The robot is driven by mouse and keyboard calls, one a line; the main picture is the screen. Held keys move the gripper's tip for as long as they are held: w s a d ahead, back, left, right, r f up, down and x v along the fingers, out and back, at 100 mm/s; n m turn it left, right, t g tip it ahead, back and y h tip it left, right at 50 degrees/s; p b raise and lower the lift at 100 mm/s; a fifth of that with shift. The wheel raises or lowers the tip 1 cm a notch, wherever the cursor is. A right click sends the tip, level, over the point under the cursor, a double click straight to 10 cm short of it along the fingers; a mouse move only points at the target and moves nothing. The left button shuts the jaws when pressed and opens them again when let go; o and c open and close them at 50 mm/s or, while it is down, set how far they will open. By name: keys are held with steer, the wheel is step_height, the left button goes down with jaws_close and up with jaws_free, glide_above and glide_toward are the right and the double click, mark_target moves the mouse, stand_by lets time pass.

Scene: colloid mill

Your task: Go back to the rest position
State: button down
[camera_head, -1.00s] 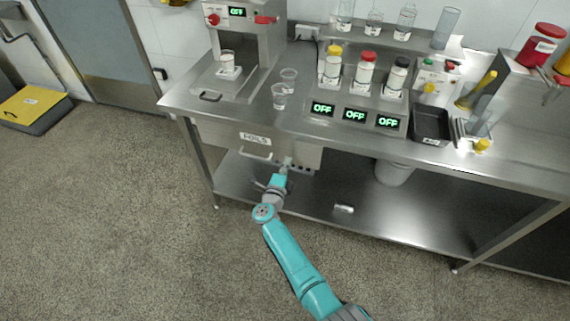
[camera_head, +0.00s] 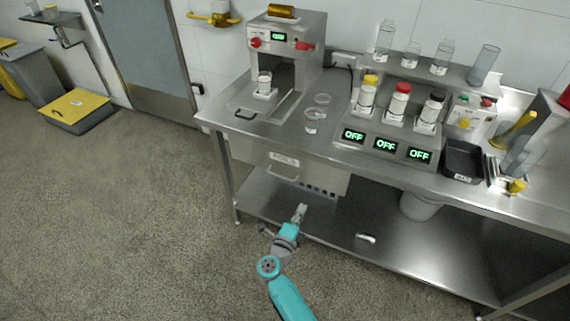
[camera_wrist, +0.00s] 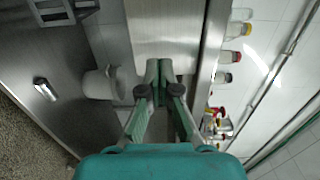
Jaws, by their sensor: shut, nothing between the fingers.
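My gripper (camera_head: 300,212) is shut and empty in the head view. It is in front of the steel bench, below the drawer labelled FOILS (camera_head: 290,168), and apart from it. In the wrist view my gripper (camera_wrist: 159,68) points toward the bench, its fingertips together with nothing between them. The drawer front looks closed.
The steel bench top (camera_head: 250,128) carries a machine (camera_head: 284,40), two clear cups (camera_head: 312,120), several capped bottles and a black tray (camera_head: 463,160). A lower shelf (camera_head: 330,225) holds a bucket (camera_head: 420,205) and a small metal object (camera_head: 365,238).

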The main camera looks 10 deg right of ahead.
steer(key=s+d+r+n+t+y, duration=0.1)
steer(key=s+d+n+t+y, duration=0.15)
steer(key=s+n, duration=0.65)
steer(key=s+d+r+n+t+y, duration=0.1)
steer(key=s+r+n+t+y, duration=0.15)
steer(key=s, duration=1.25)
steer(key=s+a+r+n+g+y, duration=0.1)
steer(key=s+r+n, duration=0.3)
steer(key=s, duration=0.4)
steer(key=s+a+r+n+g+y, duration=0.1)
steer(key=s+r+n+g+y, duration=0.1)
steer(key=s, duration=0.7)
steer(key=s+a+r+n+g+y, duration=0.1)
steer(key=s+r+n+y, duration=0.2)
steer(key=s+r+n, duration=0.3)
steer(key=shift+s+a+r+n, duration=0.15)
steer(key=shift+s+r+n, duration=0.1)
steer(key=shift+s+n, duration=1.05)
steer(key=shift+s+m, duration=0.15)
steer(key=shift+m, duration=0.1)
